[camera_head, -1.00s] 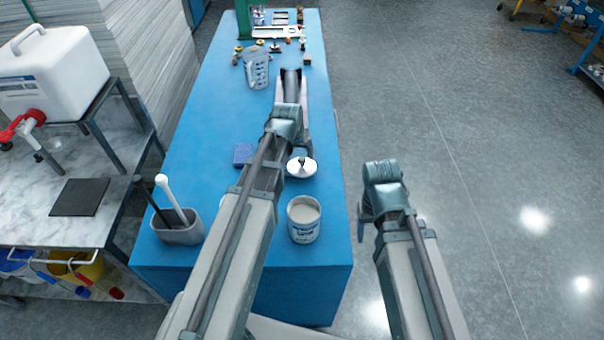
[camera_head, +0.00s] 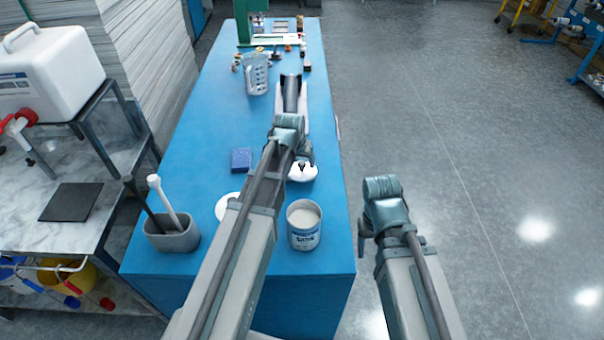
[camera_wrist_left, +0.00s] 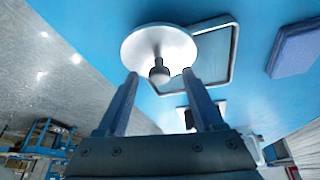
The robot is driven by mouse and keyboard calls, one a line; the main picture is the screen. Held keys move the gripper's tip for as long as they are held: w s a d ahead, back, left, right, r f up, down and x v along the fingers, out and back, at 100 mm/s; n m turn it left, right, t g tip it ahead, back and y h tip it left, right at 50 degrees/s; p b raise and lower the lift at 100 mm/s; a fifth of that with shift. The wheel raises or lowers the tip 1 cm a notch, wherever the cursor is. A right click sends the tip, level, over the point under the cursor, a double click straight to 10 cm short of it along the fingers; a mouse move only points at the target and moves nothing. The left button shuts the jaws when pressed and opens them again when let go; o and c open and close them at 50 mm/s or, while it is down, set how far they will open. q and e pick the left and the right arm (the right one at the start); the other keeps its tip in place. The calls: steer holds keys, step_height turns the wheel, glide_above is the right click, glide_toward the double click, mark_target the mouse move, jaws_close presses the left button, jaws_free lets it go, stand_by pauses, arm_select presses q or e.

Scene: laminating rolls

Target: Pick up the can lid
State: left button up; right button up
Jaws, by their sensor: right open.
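A round white lid with a dark knob (camera_head: 302,175), which I take for the can lid, lies near the table's right edge, just behind the open can (camera_head: 304,228). It fills the top of the left wrist view (camera_wrist_left: 140,42), with the knob pointing at the camera. My left gripper (camera_wrist_left: 159,74) is open, its fingers apart on either side of the knob and not closed on it. In the head view the left gripper (camera_head: 303,160) is over the lid and partly hides it. My right gripper (camera_head: 365,222) is open and empty, right of the table, with its fingertips mostly hidden.
A blue sponge (camera_head: 241,160) and a partly hidden white disc (camera_head: 228,205) lie left of my arm. A grey cup with two handles (camera_head: 172,236) stands front left, a clear jug (camera_head: 257,76) further back. A rounded grey tray rim (camera_wrist_left: 233,58) shows beside the lid.

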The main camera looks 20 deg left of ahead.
arm_select(q)
jaws_close()
stand_by(0.3)
